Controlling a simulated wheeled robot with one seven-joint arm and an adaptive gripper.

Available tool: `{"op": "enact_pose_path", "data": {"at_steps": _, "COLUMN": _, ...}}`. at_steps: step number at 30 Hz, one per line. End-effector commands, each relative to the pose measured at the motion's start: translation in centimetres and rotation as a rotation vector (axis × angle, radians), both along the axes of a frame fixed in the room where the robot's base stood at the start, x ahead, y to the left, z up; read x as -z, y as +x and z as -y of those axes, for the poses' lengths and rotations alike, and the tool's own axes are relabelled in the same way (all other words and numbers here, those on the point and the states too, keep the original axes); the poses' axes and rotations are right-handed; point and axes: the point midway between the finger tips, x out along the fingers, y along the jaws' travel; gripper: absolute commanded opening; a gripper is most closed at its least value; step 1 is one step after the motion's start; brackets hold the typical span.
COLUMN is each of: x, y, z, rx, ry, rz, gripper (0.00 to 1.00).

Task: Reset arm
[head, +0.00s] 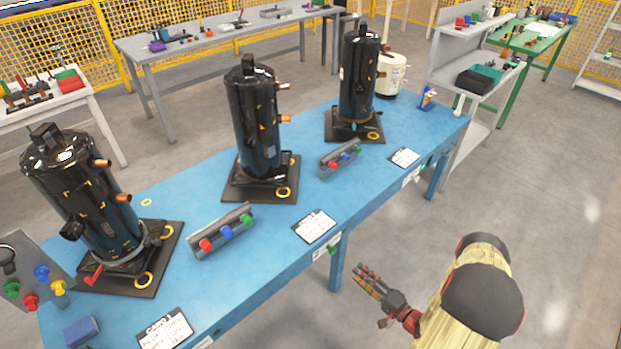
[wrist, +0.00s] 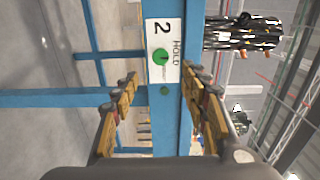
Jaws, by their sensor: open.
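My gripper (head: 366,280) is open and empty. It hangs in the air beside the front edge of the blue table (head: 190,175), to the right of a table leg. In the wrist view its open fingers (wrist: 160,80) frame a white "2 HOLD" plate (wrist: 163,50) with a green button (wrist: 161,57), with a visible gap. The same plate shows on the table's edge in the head view (head: 327,247). Three black compressors stand on dark plates: left (head: 75,190), middle (head: 254,120) and far right (head: 358,75). The left one is tilted in the picture.
Racks of coloured caps (head: 222,230) and (head: 340,158) and label cards (head: 316,226) lie on the table. A blue block (head: 82,331) sits at the near left. A grey shelf (head: 470,75) stands past the far end.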

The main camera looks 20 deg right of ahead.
Motion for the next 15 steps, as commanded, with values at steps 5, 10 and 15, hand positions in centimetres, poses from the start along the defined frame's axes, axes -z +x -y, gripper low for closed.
{"op": "enact_pose_path", "data": {"at_steps": 5, "x": 0.0, "y": 0.0, "z": 0.0, "rx": 0.000, "ry": 0.023, "rz": -0.009, "gripper": 0.45}}
{"op": "enact_pose_path", "data": {"at_steps": 10, "x": 1.0, "y": -0.4, "z": -0.9, "rx": -0.032, "ry": 0.178, "rz": -0.108, "gripper": 0.45}}
{"op": "enact_pose_path", "data": {"at_steps": 15, "x": 2.1, "y": -3.5, "z": -6.6, "rx": -0.182, "ry": 0.419, "rz": -0.311, "gripper": 0.45}}
